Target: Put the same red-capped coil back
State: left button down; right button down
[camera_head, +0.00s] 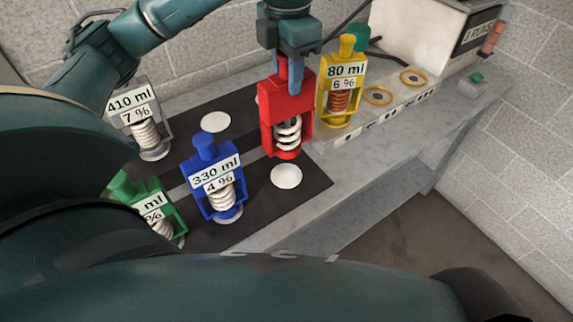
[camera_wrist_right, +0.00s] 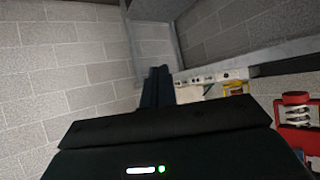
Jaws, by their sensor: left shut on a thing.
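The red-capped coil (camera_head: 287,118) is a red frame around a pale coil, seen in the head view. My left gripper (camera_head: 289,78) is shut on its top and holds it upright, seemingly above the dark mat (camera_head: 255,210). A bare white disc (camera_head: 286,175) lies just below it in the picture, and another bare white disc (camera_head: 215,121) lies to its left. The red coil also shows at the right edge of the right wrist view (camera_wrist_right: 297,112). My right gripper (camera_wrist_right: 157,86) appears shut and empty in that view.
A blue coil unit (camera_head: 212,180), a green one (camera_head: 150,210) and a grey one (camera_head: 140,118) stand left of the red one. A yellow unit (camera_head: 341,85) stands close on its right, on a grey ledge with two empty yellow rings (camera_head: 378,96). A white box (camera_head: 418,35) stands behind.

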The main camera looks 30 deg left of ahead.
aim_at(286, 116)
pick_arm(q)
jog(key=shift+a+n, duration=0.2)
jog(key=shift+n, duration=0.1)
jog(key=shift+f+p, duration=0.55)
jog(key=shift+f, duration=4.25)
jog(key=c, duration=1)
grip_release()
jog(key=shift+f, duration=0.15)
notch_tip(286, 116, up, 12)
jog(key=shift+r, duration=0.15)
